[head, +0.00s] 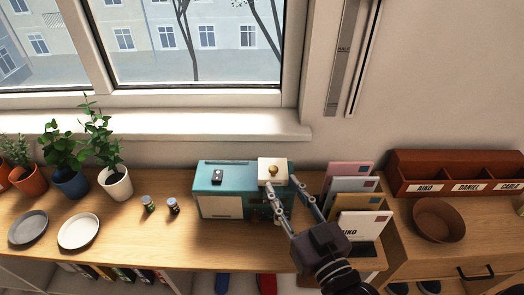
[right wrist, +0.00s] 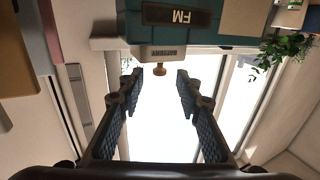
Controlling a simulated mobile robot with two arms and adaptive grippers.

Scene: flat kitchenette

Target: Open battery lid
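The teal radio (head: 215,184) stands on the wooden counter below the window. Its cream battery lid (head: 266,182) is at the top right end, with a brass-coloured knob (head: 273,170). The lid looks closed, but its edges are partly hidden by my gripper. In the right wrist view the lid (right wrist: 163,53) bears the upside-down word BATTERY, and the knob (right wrist: 159,70) shows between the fingertips. My right gripper (head: 281,186) is open, with its fingers spread either side of the knob and apart from it. My left gripper is in neither view.
Plates (head: 79,231) and potted plants (head: 117,184) are farther left. Envelopes in a rack (head: 352,190) stand close right of my gripper. A brown bowl (head: 438,221) and a mail sorter (head: 455,188) are at the right.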

